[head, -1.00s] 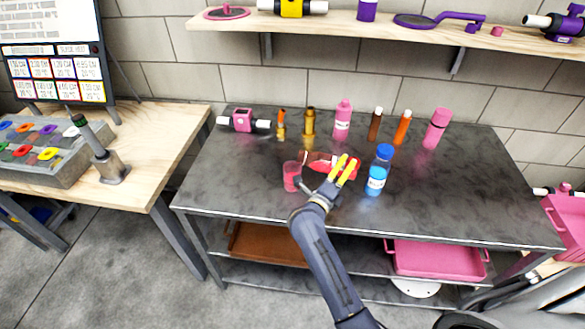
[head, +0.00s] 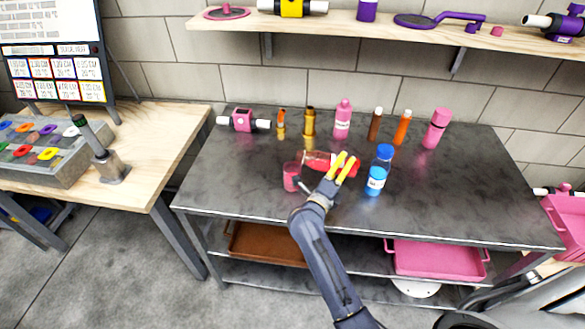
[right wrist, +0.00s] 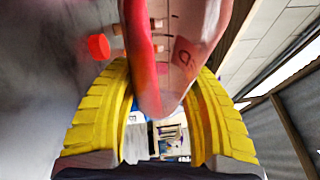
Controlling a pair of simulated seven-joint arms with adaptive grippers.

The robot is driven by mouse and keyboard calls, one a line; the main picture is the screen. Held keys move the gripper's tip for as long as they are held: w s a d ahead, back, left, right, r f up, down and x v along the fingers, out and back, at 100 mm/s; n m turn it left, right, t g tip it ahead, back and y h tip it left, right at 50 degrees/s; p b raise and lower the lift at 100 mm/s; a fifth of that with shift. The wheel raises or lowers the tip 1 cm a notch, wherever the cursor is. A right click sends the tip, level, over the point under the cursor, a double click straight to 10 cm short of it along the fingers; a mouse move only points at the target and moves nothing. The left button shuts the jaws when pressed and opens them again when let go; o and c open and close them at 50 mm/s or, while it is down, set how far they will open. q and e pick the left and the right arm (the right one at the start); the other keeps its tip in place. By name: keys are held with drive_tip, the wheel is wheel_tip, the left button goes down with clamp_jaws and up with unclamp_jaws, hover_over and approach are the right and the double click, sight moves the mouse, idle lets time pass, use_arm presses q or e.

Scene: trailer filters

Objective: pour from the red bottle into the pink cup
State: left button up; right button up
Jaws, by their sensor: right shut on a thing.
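The red bottle (head: 316,158) is see-through with red contents. It is tipped onto its side, nearly level, with its mouth end to the left above the pink cup. The pink cup (head: 291,177) stands upright on the dark metal table, just below and left of the bottle. My right gripper (head: 344,165) has its yellow fingers shut around the bottle's right part. In the right wrist view the bottle (right wrist: 178,50) runs up between the two yellow fingers (right wrist: 165,110). Whether liquid is flowing is too small to tell. My left gripper is not in view.
A blue-capped bottle (head: 377,172) stands close to the right of my gripper. A pink bottle (head: 342,122), an orange bottle (head: 402,128) and other items line the table's back. The table's front left and right areas are clear.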

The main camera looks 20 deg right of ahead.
sight(326, 168)
drive_tip(key=shift+a+r+n+t, duration=0.1)
drive_tip(key=shift+r+n+t, duration=0.2)
drive_tip(key=shift+r+n, duration=0.4)
idle(1.0)
